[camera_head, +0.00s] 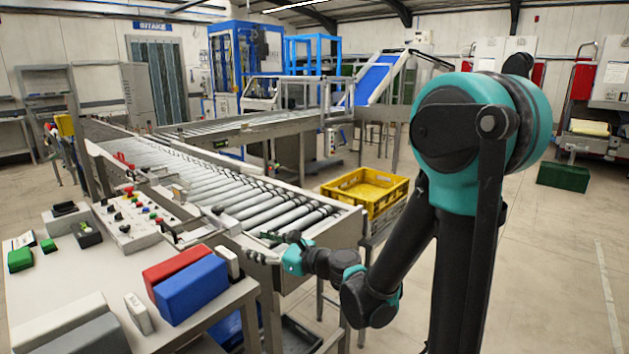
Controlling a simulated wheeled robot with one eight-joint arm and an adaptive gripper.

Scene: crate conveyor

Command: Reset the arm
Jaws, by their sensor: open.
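My gripper (257,246) is at the end of my teal and black arm, in the lower middle of the view. It points left, near the close end of the roller conveyor (235,190) and beside the table's right edge. Its fingers are spread apart and nothing shows between them. The arm bends down from a large teal joint on the right, then runs left to the gripper. I cannot tell whether a finger touches the conveyor frame.
A table (85,270) at the left front holds a red box (178,268), a blue box (192,290) and a control panel (130,220). A yellow crate (365,190) stands behind my arm, and a dark green crate (563,177) lies far right.

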